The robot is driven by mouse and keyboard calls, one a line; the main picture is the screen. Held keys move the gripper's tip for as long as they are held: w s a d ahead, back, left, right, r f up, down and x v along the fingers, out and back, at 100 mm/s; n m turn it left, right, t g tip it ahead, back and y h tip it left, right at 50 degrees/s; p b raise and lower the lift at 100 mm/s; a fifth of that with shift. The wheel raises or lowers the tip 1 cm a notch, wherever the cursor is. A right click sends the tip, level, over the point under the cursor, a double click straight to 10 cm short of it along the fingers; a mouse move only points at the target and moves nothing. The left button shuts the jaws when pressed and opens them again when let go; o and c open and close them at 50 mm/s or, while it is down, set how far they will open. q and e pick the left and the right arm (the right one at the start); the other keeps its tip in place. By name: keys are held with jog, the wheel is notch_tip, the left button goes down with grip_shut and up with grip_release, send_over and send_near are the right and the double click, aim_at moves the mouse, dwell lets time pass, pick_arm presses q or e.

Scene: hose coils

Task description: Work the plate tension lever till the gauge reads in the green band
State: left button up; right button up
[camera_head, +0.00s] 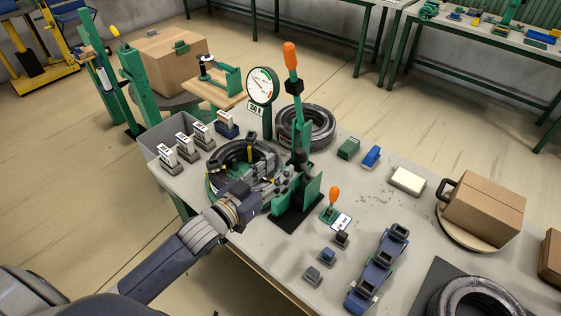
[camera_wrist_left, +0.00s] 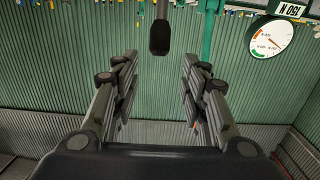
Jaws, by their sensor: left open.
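A tall green lever (camera_head: 297,122) with an orange grip (camera_head: 290,56) and a black collar stands on a green bracket on the bench. A round white gauge (camera_head: 262,86) stands to its left above a "150 N" sign; it also shows upside down in the left wrist view (camera_wrist_left: 267,40). The gauge has coloured bands, but I cannot tell which one the needle points to. My left gripper (camera_head: 282,179) is low by the lever's bracket, its fingers partly lost against the grey parts there. In the wrist view its jaws (camera_wrist_left: 160,70) are open and empty.
A short orange-handled lever (camera_head: 334,193) with a label stands right of the bracket. A hose coil (camera_head: 306,126) lies behind the tall lever, and another (camera_head: 240,158) beside my gripper. A blue rack (camera_head: 376,268) and a box (camera_head: 484,212) stand to the right.

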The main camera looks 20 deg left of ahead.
aim_at(298, 154)
pick_arm(q)
jog(key=b+x, duration=0.1)
jog(key=x, duration=0.2)
jog(key=shift+w+d+f+b, duration=0.15)
jog(key=shift+w+b, duration=0.05)
jog(key=shift+b, duration=0.1)
jog(key=shift+b+x, duration=1.1)
jog(key=shift+x, duration=1.2)
jog(key=shift+w+d+p, duration=0.1)
jog(key=shift+p, duration=0.2)
pick_arm(e)
jog(key=f, duration=0.3)
jog(key=shift+s+f, duration=0.15)
jog(key=shift+s, duration=0.1)
pick_arm(q)
jog(key=shift+c, duration=0.5)
